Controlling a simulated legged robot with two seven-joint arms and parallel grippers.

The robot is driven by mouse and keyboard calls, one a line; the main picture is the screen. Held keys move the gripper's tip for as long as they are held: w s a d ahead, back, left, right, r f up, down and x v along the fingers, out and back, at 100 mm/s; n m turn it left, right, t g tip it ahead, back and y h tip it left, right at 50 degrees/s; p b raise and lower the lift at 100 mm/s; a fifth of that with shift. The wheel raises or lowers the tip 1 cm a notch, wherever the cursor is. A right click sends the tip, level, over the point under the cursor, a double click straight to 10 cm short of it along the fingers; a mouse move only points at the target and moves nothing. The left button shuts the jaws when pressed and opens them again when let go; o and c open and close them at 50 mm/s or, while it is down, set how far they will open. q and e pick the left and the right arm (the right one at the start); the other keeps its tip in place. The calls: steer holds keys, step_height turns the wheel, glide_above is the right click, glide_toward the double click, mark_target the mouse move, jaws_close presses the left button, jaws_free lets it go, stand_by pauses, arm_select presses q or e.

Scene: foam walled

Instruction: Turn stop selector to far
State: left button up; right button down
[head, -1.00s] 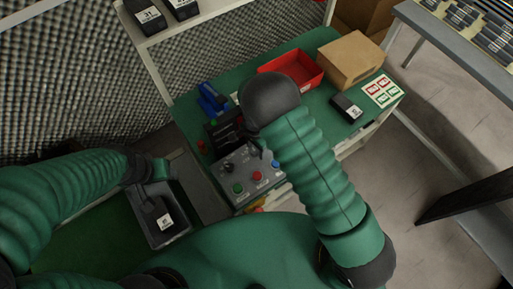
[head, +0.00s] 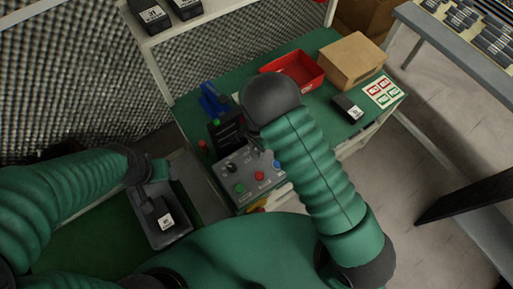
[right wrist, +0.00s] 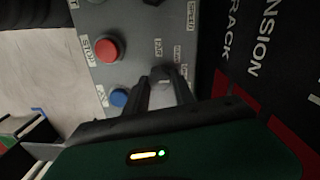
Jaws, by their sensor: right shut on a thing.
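The grey control panel (head: 227,182) sits on the green bench in the head view. It carries a black speed knob (head: 231,168), a green button (head: 239,188), a red button (head: 259,176) and a blue button (head: 277,164). My right gripper (head: 258,148) is over the panel's far right part. In the right wrist view its two fingers (right wrist: 166,92) are closed around the small stop selector (right wrist: 161,73), mostly hidden between them. Small labels lie beside it; which one it points to cannot be told. My left gripper (head: 157,172) is above a grey bin; its fingers are unclear.
The grey bin (head: 181,231) holds a black labelled box (head: 163,218). A red tray (head: 294,67), a cardboard box (head: 352,60), a black box (head: 346,107) and a label card (head: 383,91) lie on the bench. A black tension-track unit (right wrist: 250,55) stands close beside the right gripper.

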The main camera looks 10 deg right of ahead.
steer(key=shift+a, duration=0.1)
steer(key=shift+n, duration=1)
steer(key=n+p, duration=0.1)
steer(key=n, duration=0.2)
steer(key=shift+n, duration=0.3)
steer(key=n, duration=0.3)
steer(key=shift+n, duration=0.3)
steer(key=n, duration=0.4)
steer(key=shift+n+t+p, duration=0.3)
steer(key=shift+n+p, duration=0.1)
steer(key=shift+n, duration=1.8)
steer(key=c, duration=1.1)
jaws_free()
